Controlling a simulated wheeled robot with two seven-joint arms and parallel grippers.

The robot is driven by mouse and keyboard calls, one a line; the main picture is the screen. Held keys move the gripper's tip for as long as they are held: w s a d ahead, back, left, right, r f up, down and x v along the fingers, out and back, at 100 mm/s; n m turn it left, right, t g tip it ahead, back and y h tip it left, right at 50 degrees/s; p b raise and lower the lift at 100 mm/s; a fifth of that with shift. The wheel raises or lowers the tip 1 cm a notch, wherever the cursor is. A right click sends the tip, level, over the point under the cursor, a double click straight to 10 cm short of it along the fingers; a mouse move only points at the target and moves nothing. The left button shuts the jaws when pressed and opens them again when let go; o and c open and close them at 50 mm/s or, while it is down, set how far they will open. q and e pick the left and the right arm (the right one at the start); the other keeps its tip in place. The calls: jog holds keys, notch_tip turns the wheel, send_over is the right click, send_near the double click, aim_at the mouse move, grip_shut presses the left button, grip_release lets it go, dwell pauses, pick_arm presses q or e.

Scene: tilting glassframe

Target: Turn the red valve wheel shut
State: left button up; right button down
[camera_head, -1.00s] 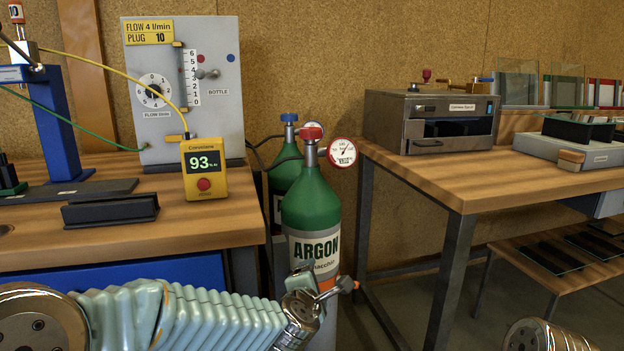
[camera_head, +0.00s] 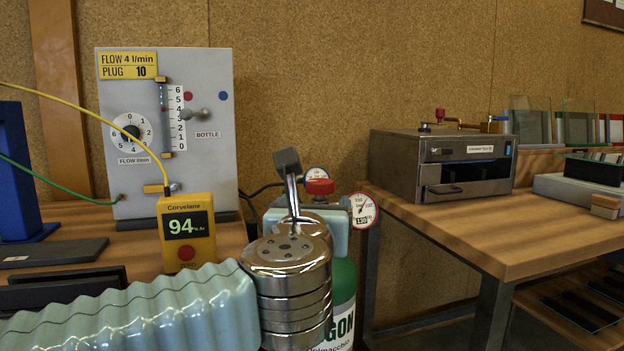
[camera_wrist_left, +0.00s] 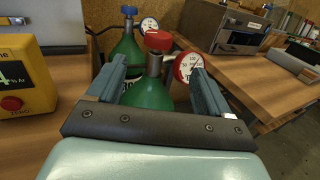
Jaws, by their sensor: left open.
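The red valve wheel (camera_head: 320,187) tops the green argon cylinder (camera_head: 343,290), beside a round white gauge (camera_head: 363,209). In the left wrist view the red wheel (camera_wrist_left: 158,40) lies beyond and between my open fingers, apart from them as far as I can tell. My left gripper (camera_head: 287,162) is seen over the cylinder, left of the wheel; it also shows in the left wrist view (camera_wrist_left: 158,78). My left arm hides much of the cylinder. A second cylinder with a blue wheel (camera_wrist_left: 129,11) stands behind. My right gripper is not in view.
A yellow meter (camera_head: 186,230) reading 94 and a grey flow panel (camera_head: 205,75) stand on the left bench. The right bench (camera_head: 480,235) carries a metal oven (camera_head: 440,163). Cork wall lies behind the cylinders.

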aim_at(319, 187)
pick_arm(q)
jog(key=w+p, duration=0.1)
jog(key=w, duration=0.8)
jog(key=w+d+p, duration=0.1)
jog(key=w, duration=0.4)
jog(key=shift+w+r+p, duration=0.1)
jog(key=shift+p, duration=0.25)
jog(key=c, duration=0.9)
jog(key=shift+c, duration=0.2)
